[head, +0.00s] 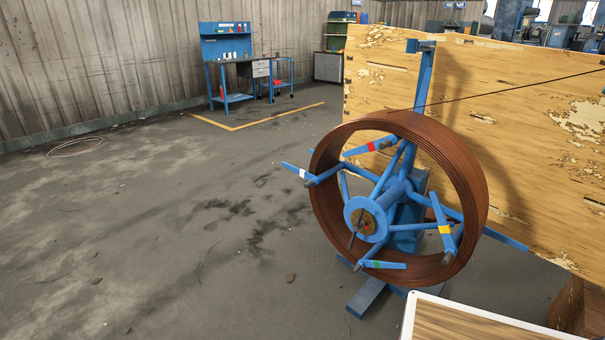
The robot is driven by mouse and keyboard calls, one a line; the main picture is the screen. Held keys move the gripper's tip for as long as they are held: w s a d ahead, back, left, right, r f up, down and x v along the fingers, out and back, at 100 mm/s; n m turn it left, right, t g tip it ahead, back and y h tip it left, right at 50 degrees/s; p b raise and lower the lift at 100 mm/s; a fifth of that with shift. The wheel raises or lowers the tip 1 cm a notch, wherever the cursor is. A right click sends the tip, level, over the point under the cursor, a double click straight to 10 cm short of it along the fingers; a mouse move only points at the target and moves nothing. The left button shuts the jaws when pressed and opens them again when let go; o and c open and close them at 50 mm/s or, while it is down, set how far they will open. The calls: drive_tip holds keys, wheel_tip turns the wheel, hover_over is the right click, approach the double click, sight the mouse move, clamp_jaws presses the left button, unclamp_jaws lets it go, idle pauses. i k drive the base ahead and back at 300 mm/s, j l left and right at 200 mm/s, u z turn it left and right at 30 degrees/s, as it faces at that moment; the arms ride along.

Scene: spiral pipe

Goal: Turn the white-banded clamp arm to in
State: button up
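The white-banded clamp arm (301,173) is a short blue bar at the left side of the blue reel (366,219). Its outer end sticks out past the left rim of the brown pipe coil (474,200), pointing left and slightly up. The red-banded arm (370,147), the yellow-banded arm (445,231) and the green-banded arm (384,265) appear within the coil's ring outline. The coil stands upright around the reel's spokes. My gripper is not in view.
A large worn wooden panel (530,130) stands behind the reel on the right. The reel's blue foot (366,296) rests on the floor. Open concrete floor (180,230) lies to the left. A blue workbench (228,72) stands far back against the wall.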

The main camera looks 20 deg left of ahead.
sight(302, 173)
drive_tip(key=u, duration=0.25)
drive_tip(key=i+j+u, duration=0.45)
drive_tip(key=u, duration=0.3)
drive_tip(key=i+j+u, duration=0.15)
drive_tip(key=i, duration=0.7)
drive_tip(key=i+j+u, duration=0.15)
drive_tip(key=i, duration=0.75)
